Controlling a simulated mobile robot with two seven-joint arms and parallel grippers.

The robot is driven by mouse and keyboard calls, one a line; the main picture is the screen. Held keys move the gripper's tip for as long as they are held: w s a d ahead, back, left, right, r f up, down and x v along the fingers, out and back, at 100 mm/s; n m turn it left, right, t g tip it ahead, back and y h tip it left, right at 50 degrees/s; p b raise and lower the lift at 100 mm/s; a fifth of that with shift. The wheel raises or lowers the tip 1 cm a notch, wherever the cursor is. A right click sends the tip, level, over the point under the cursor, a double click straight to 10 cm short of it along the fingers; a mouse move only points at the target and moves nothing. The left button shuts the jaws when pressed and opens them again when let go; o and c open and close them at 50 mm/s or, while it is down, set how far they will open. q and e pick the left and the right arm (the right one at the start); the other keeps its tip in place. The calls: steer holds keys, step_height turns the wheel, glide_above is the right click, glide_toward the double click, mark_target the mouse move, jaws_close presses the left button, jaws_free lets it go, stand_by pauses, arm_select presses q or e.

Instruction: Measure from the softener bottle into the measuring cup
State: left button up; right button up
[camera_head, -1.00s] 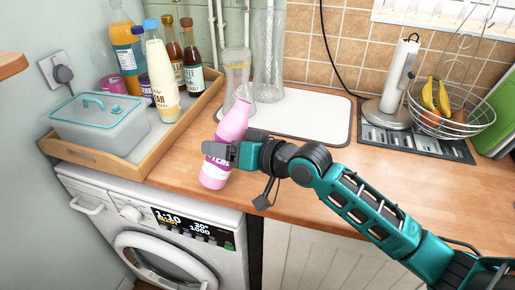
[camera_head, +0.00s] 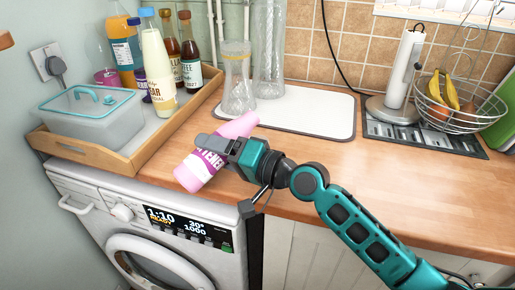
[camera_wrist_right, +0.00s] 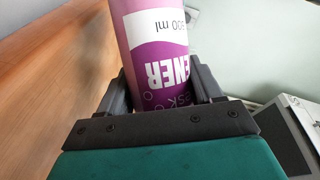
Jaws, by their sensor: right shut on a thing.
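The pink softener bottle (camera_head: 201,171) has a purple and white label and is held tilted, its narrow end up to the right and its wide end down to the left. My right gripper (camera_head: 215,147) is shut around its middle, over the front of the worktop by the washing machine. In the right wrist view the bottle (camera_wrist_right: 155,45) sits between both fingers (camera_wrist_right: 165,95), and its label fills the gap. Behind it stands a clear waisted glass vessel (camera_head: 238,90) with a yellowish band; I cannot tell whether this is the measuring cup. My left gripper is out of view.
A wooden tray (camera_head: 127,165) at left holds a lidded box (camera_head: 90,122) and several bottles. A paper towel roll (camera_head: 404,70) and fruit basket (camera_head: 455,105) are at right. The worktop's right front is clear.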

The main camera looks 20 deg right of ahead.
steer(key=shift+f+m+b, duration=0.25)
steer(key=shift+m+b, duration=0.05)
steer(key=shift+b, duration=0.05)
steer(key=shift+a+f+m+b, duration=0.1)
steer(key=shift+m+b, duration=0.2)
steer(key=shift+r, duration=0.2)
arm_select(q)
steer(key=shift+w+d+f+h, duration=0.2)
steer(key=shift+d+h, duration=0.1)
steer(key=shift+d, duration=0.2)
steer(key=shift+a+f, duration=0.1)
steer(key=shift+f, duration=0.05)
arm_select(e)
steer(key=shift+r+m+t+y, duration=0.35)
steer(key=shift+m+t+y, duration=0.05)
steer(key=shift+m, duration=0.4)
steer(key=shift+r+m, duration=0.7)
stand_by(0.3)
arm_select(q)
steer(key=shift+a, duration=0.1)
arm_select(e)
steer(key=shift+s+a+r, duration=0.1)
steer(key=shift+s, duration=0.15)
stand_by(0.5)
steer(key=shift+w+a+r+t+y, duration=0.1)
steer(key=shift+w+t+y, duration=0.15)
steer(key=shift+t+y, duration=0.05)
stand_by(0.6)
steer(key=shift+s, duration=0.25)
stand_by(0.5)
